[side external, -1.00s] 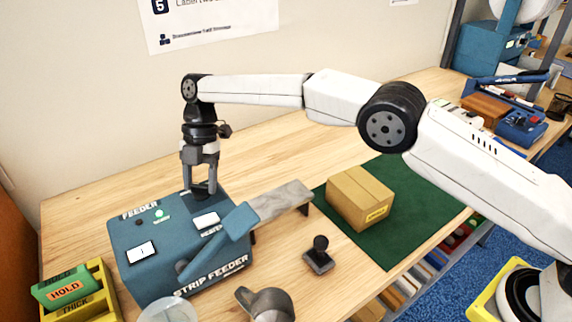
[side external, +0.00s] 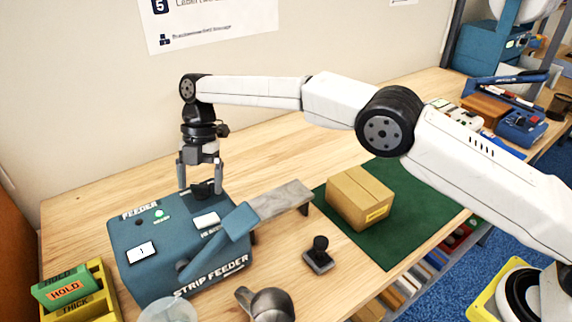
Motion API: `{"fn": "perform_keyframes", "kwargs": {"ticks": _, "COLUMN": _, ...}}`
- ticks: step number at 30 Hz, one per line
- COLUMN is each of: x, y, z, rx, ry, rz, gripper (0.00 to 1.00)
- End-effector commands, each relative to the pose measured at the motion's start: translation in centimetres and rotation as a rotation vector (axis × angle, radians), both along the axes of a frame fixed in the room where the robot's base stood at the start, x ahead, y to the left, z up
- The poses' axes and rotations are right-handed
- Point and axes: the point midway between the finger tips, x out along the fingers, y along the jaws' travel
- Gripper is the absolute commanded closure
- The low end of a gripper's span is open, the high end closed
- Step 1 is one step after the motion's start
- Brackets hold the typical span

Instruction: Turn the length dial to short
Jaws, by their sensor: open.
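The blue strip feeder (side external: 165,262) stands at the left of the bench, with a small display (side external: 141,252), a lit green lamp and a white label on its top. A dark dial (side external: 202,190) sits at the back right of its top. My gripper (side external: 200,186) points down over this dial with its two fingers spread, one on each side of it. The fingers look apart from the dial, though contact cannot be told for sure. The dial's pointer and its marks are too small and partly hidden to read.
A grey chute (side external: 284,198) runs right from the feeder. A carton (side external: 360,198) stands on a green mat (side external: 400,235). A black-handled stamp (side external: 319,255) and a grey rounded tool (side external: 268,304) are in front. A yellow holder (side external: 103,300) with a green HOLD block (side external: 67,291) is at left.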

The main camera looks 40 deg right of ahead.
Motion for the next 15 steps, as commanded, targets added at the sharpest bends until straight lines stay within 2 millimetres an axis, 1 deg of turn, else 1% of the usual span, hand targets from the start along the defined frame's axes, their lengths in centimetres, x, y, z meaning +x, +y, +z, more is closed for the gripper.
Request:
{"fn": "perform_keyframes", "kwargs": {"ticks": 4, "x": 0.0, "y": 0.0, "z": 0.2, "rx": 0.0, "ry": 0.0, "rz": 0.0, "gripper": 0.03}}
{"fn": "perform_keyframes", "kwargs": {"ticks": 8, "x": 0.0, "y": 0.0, "z": 0.9, "rx": 0.001, "ry": -0.001, "rz": 0.0, "gripper": 0.03}}
{"fn": "perform_keyframes", "kwargs": {"ticks": 15, "x": 0.0, "y": 0.0, "z": 3.1, "rx": 0.001, "ry": -0.003, "rz": 0.001, "gripper": 0.03}}
